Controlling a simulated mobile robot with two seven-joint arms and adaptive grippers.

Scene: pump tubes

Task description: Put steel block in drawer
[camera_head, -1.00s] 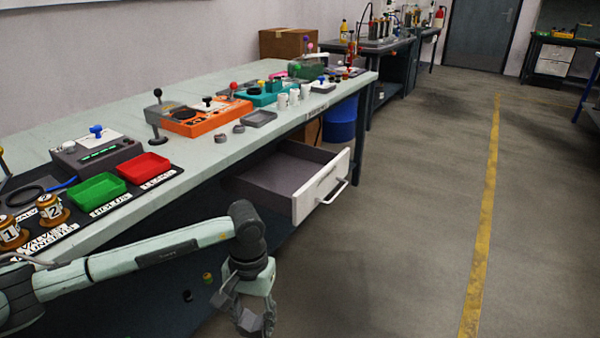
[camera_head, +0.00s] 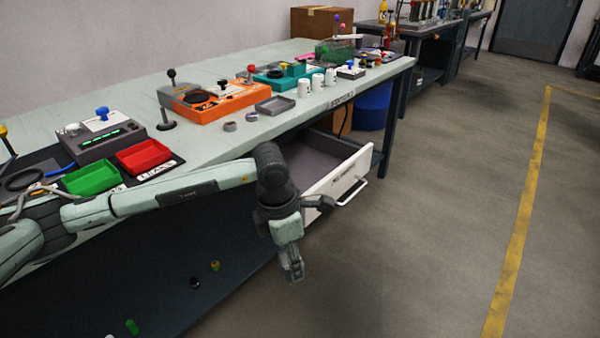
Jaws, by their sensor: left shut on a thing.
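The drawer (camera_head: 345,183) under the workbench is pulled open. Its white front with a bar handle faces the aisle, and its grey inside shows partly behind my left arm. My left gripper (camera_head: 292,268) points down in front of the bench, just left of and nearer than the drawer front in the picture. It is shut on a small grey thing, which I take as the steel block; the fingers hide most of it, so its shape is unclear. My right gripper is not in view.
The workbench top (camera_head: 215,150) carries a red tray (camera_head: 143,156), a green tray (camera_head: 91,178), an orange device (camera_head: 213,103), a grey tray (camera_head: 276,105) and several white cups. A blue bin (camera_head: 373,108) stands beyond the drawer. The floor to the right is clear.

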